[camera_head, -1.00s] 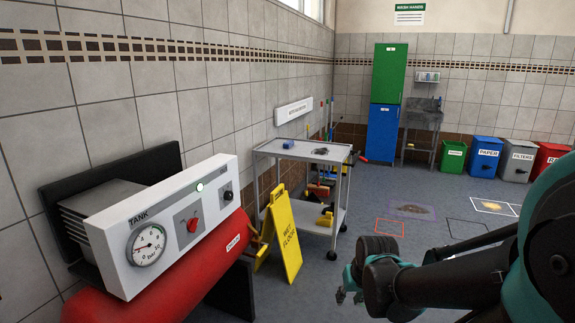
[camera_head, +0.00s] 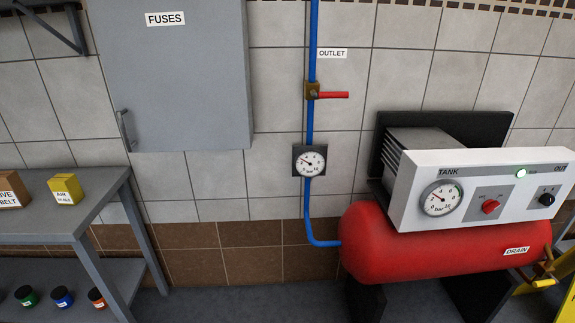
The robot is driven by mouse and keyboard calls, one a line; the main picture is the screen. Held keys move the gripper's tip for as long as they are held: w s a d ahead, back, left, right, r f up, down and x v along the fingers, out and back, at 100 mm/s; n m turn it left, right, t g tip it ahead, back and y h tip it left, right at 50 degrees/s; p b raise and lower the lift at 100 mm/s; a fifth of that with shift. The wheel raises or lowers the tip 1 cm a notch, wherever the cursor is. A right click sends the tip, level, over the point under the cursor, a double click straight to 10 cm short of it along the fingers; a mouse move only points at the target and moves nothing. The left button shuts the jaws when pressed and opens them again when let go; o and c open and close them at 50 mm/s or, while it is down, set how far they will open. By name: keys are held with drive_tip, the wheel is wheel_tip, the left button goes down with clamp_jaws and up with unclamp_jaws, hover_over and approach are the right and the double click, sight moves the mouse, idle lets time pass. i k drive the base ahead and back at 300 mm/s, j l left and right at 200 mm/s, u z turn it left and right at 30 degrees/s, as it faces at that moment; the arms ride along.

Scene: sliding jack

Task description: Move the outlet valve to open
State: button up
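The outlet valve (camera_head: 312,90) is a brass body on a vertical blue pipe (camera_head: 310,120) against the tiled wall. Its red lever (camera_head: 333,95) points right, across the pipe. A label reading OUTLET (camera_head: 332,53) is above it on the wall. Below the valve, a round gauge (camera_head: 311,162) sits on the same pipe. The pipe bends at the bottom into the left end of a red tank (camera_head: 385,245). My gripper is not in view.
A grey fuse cabinet (camera_head: 180,80) hangs left of the pipe. A grey shelf table (camera_head: 95,185) with small boxes and jars stands at the left. A white TANK panel (camera_head: 468,168) with gauge and knobs sits above the tank. A brass drain valve (camera_head: 543,270) is at the right.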

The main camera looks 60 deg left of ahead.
sight(325, 95)
drive_tip(key=u, duration=0.4)
drive_tip(key=j+u, duration=0.15)
drive_tip(key=u, duration=0.65)
drive_tip(key=i+u, duration=0.1)
drive_tip(key=u, duration=0.3)
drive_tip(key=j+u, duration=0.1)
drive_tip(key=u, duration=0.3)
